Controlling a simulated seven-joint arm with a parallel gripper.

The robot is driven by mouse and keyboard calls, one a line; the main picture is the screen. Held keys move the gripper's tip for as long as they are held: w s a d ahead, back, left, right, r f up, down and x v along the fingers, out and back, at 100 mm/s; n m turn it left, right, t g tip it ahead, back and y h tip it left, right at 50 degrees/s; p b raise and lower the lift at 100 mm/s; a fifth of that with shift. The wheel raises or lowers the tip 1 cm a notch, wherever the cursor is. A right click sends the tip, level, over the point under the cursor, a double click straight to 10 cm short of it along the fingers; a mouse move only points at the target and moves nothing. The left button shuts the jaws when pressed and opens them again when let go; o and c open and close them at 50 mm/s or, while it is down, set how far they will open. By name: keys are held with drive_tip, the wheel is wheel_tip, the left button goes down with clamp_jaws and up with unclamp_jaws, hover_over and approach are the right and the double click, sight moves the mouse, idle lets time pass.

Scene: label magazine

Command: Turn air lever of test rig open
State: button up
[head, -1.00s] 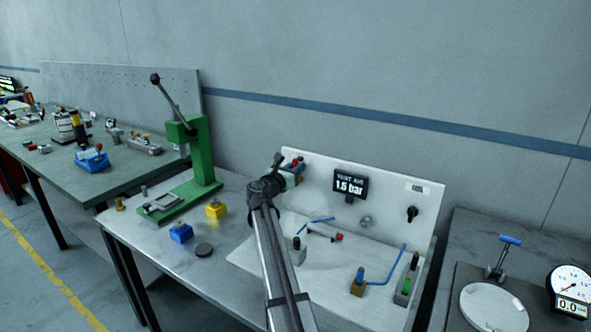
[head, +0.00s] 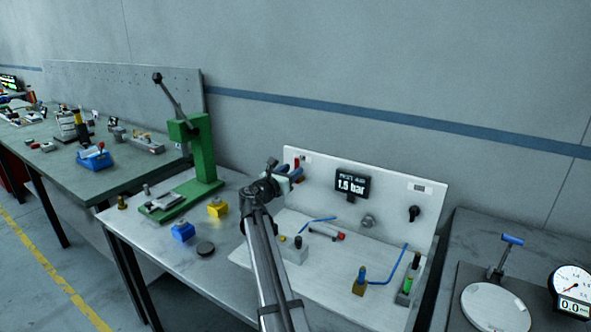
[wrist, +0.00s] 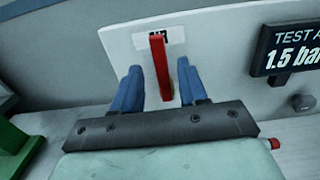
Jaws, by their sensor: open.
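The red air lever (wrist: 160,68) hangs down from beneath a small label on the white panel of the test rig (wrist: 225,45) in the wrist view. In the head view only a small red part of the lever (head: 297,163) shows beside my gripper. My gripper (wrist: 159,72) is open, with one blue finger on each side of the lever in the wrist picture. A gap shows on both sides, and no contact is visible. In the head view my gripper (head: 289,173) is at the panel's upper left. The rig's display (head: 352,184) reads 1.5 bar.
A black knob (head: 414,213) sits on the panel's right. Blue tubes, a cylinder and a brass-coloured block (head: 359,284) are on the rig base.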

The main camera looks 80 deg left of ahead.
drive_tip(key=v, duration=1)
